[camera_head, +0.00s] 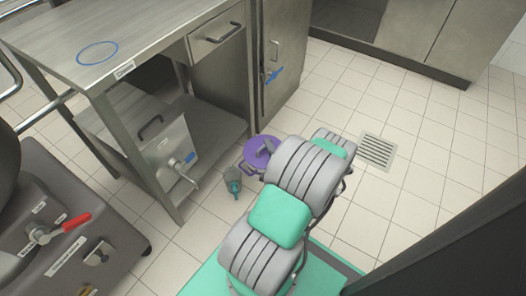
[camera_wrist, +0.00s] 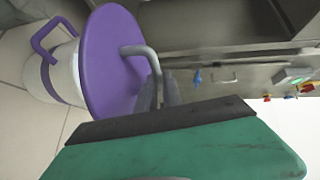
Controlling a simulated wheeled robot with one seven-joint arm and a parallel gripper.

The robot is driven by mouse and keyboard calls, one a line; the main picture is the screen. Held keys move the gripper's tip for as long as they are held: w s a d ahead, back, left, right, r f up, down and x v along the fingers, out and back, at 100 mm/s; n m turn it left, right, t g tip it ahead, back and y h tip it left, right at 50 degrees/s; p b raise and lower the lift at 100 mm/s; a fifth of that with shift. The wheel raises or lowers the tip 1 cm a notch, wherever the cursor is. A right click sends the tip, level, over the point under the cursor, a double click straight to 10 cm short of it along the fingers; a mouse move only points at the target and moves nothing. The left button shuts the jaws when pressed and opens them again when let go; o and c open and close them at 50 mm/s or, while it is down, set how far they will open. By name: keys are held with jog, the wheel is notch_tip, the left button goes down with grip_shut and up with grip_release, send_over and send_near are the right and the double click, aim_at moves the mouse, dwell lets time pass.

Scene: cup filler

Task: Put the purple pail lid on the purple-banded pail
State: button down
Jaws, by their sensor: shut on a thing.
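The purple pail lid (camera_wrist: 112,62) has a grey bent handle (camera_wrist: 150,62). My gripper (camera_wrist: 165,92) is shut on that handle. The purple-banded pail (camera_wrist: 65,72) is pale with purple side handles, and it shows just behind the lid in the wrist view. The lid covers the pail's mouth in that view; I cannot tell whether it touches the rim all round. In the head view the lid (camera_head: 258,149) shows low by the floor beside the steel cabinet, beyond my arm. There the lid and my arm hide most of the pail.
A small grey cup-like vessel (camera_head: 233,184) with a teal part stands close to the lid. The steel cabinet (camera_head: 278,62) stands behind. Tiled floor with a drain (camera_head: 377,150) is clear on the right.

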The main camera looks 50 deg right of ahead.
jog(key=w+d+f+b, duration=0.6)
jog(key=f, duration=0.5)
jog(key=shift+d, duration=0.2)
jog(key=c, duration=1.5)
grip_release()
jog(key=shift+r, duration=0.15)
